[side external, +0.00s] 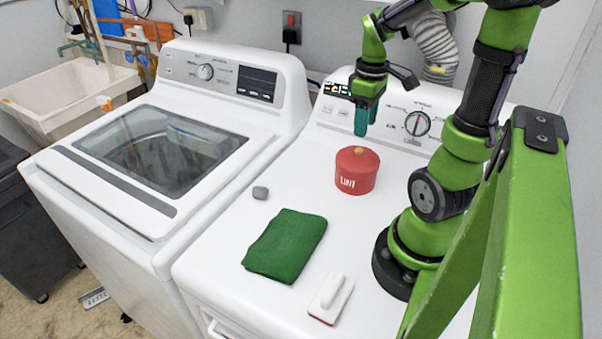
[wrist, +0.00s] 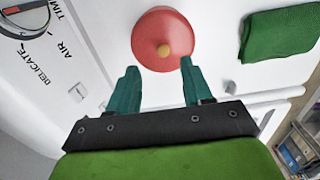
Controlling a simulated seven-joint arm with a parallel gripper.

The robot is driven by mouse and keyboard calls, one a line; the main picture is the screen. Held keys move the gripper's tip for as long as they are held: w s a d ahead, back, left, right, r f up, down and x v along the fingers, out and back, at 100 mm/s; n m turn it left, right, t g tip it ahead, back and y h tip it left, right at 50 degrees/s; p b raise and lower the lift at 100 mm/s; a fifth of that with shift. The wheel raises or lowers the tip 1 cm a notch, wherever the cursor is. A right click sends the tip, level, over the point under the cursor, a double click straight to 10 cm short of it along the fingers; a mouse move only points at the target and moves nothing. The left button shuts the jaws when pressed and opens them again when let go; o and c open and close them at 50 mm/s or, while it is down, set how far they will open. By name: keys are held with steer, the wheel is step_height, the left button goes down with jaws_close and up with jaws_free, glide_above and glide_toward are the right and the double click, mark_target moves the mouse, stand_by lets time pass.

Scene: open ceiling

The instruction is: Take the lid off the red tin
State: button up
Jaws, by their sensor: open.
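The red tin (side external: 356,178) stands upright on the white dryer top, with "LINT" on its front. My gripper (side external: 366,128) is above the dryer, just behind and above the tin. Its two teal fingers are apart with nothing between them, and in the wrist view the gripper (wrist: 160,82) points toward the lid without touching it.
A folded green cloth (side external: 286,245) lies in front of the tin, with a white-handled brush (side external: 331,298) near the front edge. A small grey lump (side external: 260,192) lies left of the tin. The control panel with its dial (side external: 417,124) rises behind. A washer (side external: 165,150) stands left.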

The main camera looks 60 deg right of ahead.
mark_target(359, 149)
steer(key=shift+w+a+f, duration=0.1)
steer(key=shift+w+f, duration=0.05)
steer(key=shift+f, duration=1.6)
steer(key=shift+w+a+f, duration=0.1)
steer(key=shift+f, duration=1.65)
jaws_close()
